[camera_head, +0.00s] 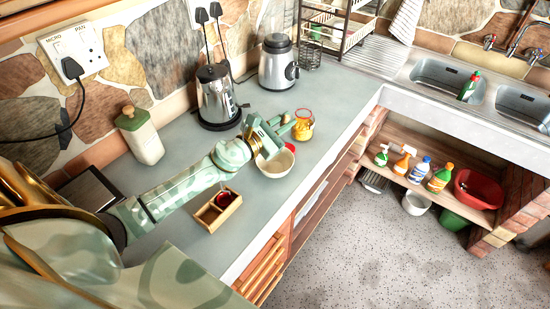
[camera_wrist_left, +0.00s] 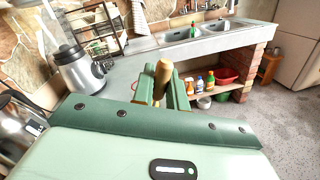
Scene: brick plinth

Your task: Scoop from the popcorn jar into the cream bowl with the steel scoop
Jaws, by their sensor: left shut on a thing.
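The popcorn jar (camera_head: 303,124), a small glass jar with yellow-orange contents, stands on the grey counter. The cream bowl (camera_head: 274,167) stands nearer, left of and below the jar in the head view. My left gripper (camera_head: 273,133) is over the far side of the bowl, just left of the jar. It is shut on a tan handle (camera_wrist_left: 163,74), which stands up between the fingers in the left wrist view. This appears to be the steel scoop's handle; the scoop's head is hidden, so I cannot tell what it holds. My right gripper is not in view.
A kettle (camera_head: 216,97) and a blender (camera_head: 279,64) stand behind the arm. A red item (camera_head: 290,147) lies beside the bowl. A divided wooden box (camera_head: 233,210) sits near the counter's front edge, and a green-white canister (camera_head: 140,138) by the wall.

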